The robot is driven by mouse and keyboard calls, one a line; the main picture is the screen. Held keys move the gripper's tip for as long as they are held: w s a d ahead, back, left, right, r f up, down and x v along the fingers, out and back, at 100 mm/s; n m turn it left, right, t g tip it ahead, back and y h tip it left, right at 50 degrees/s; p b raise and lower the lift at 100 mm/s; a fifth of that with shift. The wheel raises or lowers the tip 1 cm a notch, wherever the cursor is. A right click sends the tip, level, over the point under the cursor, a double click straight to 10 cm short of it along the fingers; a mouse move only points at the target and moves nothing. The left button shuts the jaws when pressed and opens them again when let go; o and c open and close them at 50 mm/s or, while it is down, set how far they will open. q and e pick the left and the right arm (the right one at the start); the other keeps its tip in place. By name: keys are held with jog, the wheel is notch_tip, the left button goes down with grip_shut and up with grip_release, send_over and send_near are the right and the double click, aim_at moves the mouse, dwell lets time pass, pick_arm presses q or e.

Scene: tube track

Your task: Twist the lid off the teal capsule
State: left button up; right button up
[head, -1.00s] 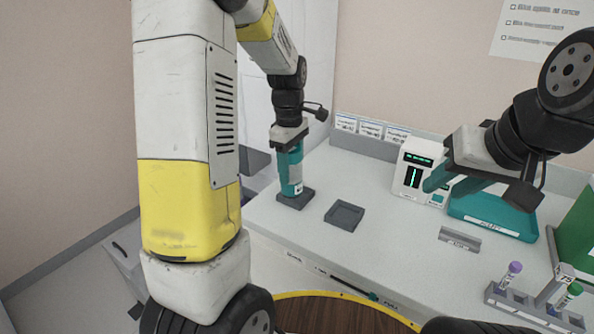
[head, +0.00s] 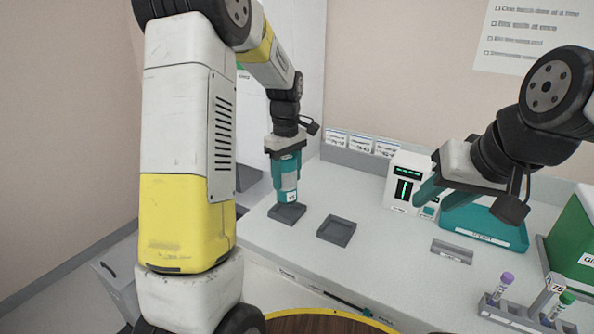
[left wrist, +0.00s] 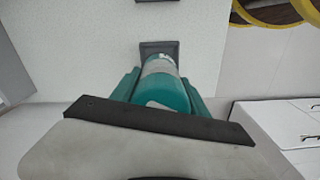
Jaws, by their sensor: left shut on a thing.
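The teal capsule (head: 289,184) stands upright on a dark grey square base (head: 287,213) at the left of the counter. It has a pale label band on its side. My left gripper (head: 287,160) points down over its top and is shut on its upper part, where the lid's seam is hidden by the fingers. In the left wrist view the capsule (left wrist: 163,92) lies between the teal fingers, with the base (left wrist: 150,47) beyond. My right gripper (head: 436,190) has its teal fingers apart and empty, above the counter at the right, away from the capsule.
An empty grey square tray (head: 336,231) lies right of the base. A grey holder (head: 452,251) and a tube rack (head: 518,315) are at the right.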

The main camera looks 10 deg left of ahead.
aim_at(287, 190)
pick_arm(q)
jog(key=m, duration=0.7)
jog(key=shift+a, duration=0.1)
jog(key=m, duration=0.5)
jog(key=shift+f, duration=1.1)
jog(key=shift+f, duration=0.5)
jog(key=shift+f, duration=0.2)
jog(key=shift+f, duration=0.15)
jog(key=shift+f, duration=0.5)
